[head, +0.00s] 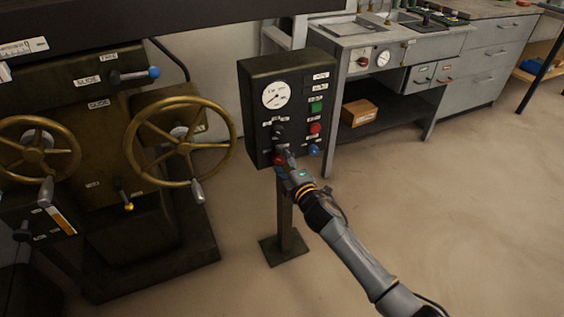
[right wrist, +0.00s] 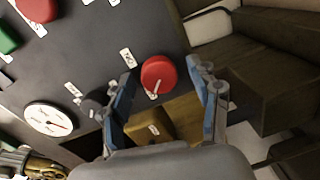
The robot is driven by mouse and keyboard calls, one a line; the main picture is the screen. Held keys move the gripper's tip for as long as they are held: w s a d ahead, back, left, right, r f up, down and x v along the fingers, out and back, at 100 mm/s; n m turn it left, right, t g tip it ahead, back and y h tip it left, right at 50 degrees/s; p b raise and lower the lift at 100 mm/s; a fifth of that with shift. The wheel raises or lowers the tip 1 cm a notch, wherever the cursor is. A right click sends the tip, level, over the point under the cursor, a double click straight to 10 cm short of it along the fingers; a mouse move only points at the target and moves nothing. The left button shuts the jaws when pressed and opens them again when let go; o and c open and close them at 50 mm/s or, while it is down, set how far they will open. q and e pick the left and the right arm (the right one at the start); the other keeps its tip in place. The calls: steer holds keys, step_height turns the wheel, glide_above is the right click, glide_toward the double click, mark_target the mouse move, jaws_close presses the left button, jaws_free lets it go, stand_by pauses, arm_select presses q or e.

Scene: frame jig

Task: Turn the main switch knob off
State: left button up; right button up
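The dark control box (head: 262,90) stands on a post in the middle of the head view. A red knob (head: 278,159) sits low on its face, partly hidden by my right gripper (head: 287,163). In the right wrist view the red knob (right wrist: 158,75) is round with a white pointer mark. My right gripper (right wrist: 164,70) is open there, with one blue-padded finger on each side of the knob. I see a gap on both sides, and I cannot tell how deep the fingers reach. The small labels are unreadable, so none confirms the main switch. My left gripper is not in view.
The box also carries a gauge (head: 276,94), a green button (head: 316,106), a red button (head: 315,128), a blue button (head: 313,150) and a black knob (head: 278,130) close above. A machine with brass handwheels (head: 182,142) stands left. A grey bench (head: 395,55) stands behind. Floor at right is clear.

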steer(key=v, duration=1.2)
steer(key=shift+d, duration=0.1)
